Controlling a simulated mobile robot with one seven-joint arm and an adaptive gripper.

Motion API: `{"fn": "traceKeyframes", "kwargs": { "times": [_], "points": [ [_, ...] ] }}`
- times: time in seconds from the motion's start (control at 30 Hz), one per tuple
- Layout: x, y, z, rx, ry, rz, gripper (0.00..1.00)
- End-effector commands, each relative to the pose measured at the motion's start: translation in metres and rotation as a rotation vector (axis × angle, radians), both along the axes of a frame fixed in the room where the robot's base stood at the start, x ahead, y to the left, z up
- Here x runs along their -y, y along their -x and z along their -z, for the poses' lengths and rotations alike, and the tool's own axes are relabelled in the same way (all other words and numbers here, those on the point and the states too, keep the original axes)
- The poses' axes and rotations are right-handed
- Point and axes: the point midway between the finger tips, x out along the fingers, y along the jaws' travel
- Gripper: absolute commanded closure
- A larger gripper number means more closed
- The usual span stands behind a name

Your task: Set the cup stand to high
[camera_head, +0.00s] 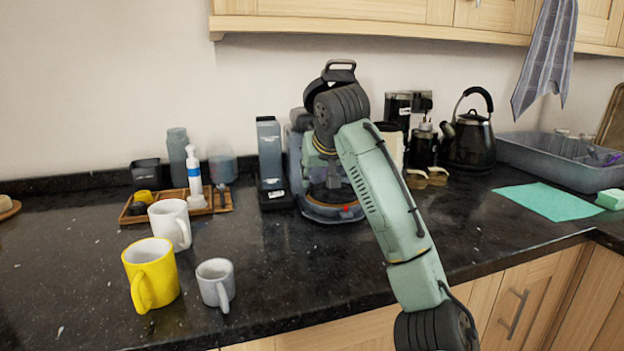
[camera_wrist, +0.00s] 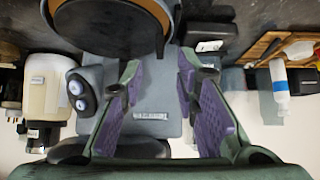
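A grey coffee machine (camera_head: 301,128) stands at the back of the counter, mostly hidden by my arm. Low at its front is a round dark platform (camera_head: 332,212), which looks like the cup stand. The wrist view shows a dark disc with a brown rim (camera_wrist: 112,28), likely the same part, and the machine's grey front (camera_wrist: 155,88) with a label and two round buttons (camera_wrist: 78,95). My gripper (camera_wrist: 160,68) is open and empty, its purple-padded fingers spread in front of the machine. I cannot tell whether they touch it, nor the stand's height setting.
A tall grey dispenser (camera_head: 270,155) stands left of the machine; a pale canister (camera_wrist: 45,83) and black kettle (camera_head: 468,137) are right. A wooden tray (camera_head: 222,206) with bottles lies left. White (camera_head: 168,220), yellow (camera_head: 150,270) and grey (camera_head: 214,280) mugs stand front left.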

Motion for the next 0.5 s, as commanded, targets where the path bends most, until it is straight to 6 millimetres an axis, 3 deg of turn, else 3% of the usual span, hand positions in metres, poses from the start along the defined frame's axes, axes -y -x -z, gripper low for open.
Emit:
{"fn": "traceKeyframes", "kwargs": {
  "times": [0.2,0.5],
  "points": [
    [-0.006,-0.025,0.024,-0.001,0.0,0.001,0.72],
    [-0.008,-0.036,0.036,0.002,0.0,0.0,0.72]
  ]
}}
